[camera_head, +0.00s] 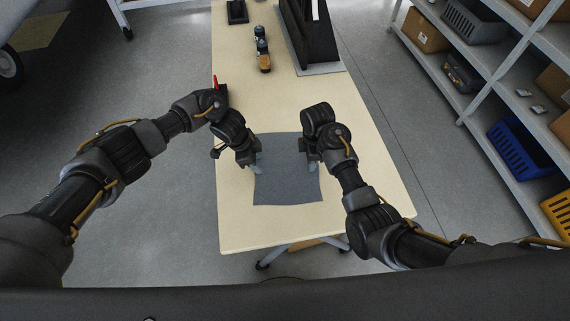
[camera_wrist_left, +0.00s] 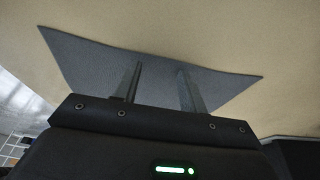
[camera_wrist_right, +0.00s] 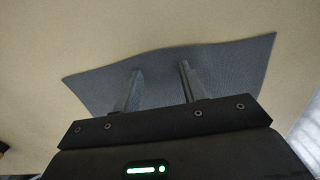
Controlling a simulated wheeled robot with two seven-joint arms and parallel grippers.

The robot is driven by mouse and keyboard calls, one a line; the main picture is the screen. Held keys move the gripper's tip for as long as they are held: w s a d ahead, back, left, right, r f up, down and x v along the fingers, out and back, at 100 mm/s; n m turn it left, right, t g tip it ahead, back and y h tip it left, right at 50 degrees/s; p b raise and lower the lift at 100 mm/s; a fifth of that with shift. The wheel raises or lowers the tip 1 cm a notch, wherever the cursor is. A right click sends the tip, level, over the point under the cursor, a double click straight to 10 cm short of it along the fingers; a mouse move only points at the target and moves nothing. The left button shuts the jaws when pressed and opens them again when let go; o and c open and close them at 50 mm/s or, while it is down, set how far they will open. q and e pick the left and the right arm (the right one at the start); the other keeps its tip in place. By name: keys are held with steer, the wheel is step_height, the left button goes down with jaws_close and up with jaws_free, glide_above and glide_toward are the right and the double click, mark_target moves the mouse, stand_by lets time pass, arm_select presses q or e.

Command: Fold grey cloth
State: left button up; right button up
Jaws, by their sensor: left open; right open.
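The grey cloth (camera_head: 288,182) lies flat and spread out on the light wooden table (camera_head: 245,228). My left gripper (camera_head: 257,167) is over the cloth's left edge, with its fingers apart. My right gripper (camera_head: 312,165) is over the cloth's right edge, also with fingers apart. In the left wrist view the cloth (camera_wrist_left: 155,68) lies beyond and under the open fingers (camera_wrist_left: 158,82). In the right wrist view the cloth (camera_wrist_right: 215,70) lies under the open fingers (camera_wrist_right: 158,80). Neither gripper holds the cloth. Whether the fingertips touch it, I cannot tell.
A dark upright object (camera_head: 305,35) stands on a grey base at the table's far right. A small dark and orange item (camera_head: 263,55) stands left of it. A red-tipped item (camera_head: 216,83) is at the left edge. Shelves (camera_head: 480,110) stand right of the table. The table's front is clear.

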arm_select(q)
steer(key=shift+f, duration=0.1)
arm_select(e)
steer(key=shift+f, duration=0.1)
arm_select(q)
steer(key=shift+s, duration=0.1)
steer(key=shift+c, duration=0.8)
arm_select(e)
steer(key=shift+s, duration=0.1)
steer(key=shift+c, duration=0.8)
arm_select(q)
jaws_close()
arm_select(e)
jaws_close()
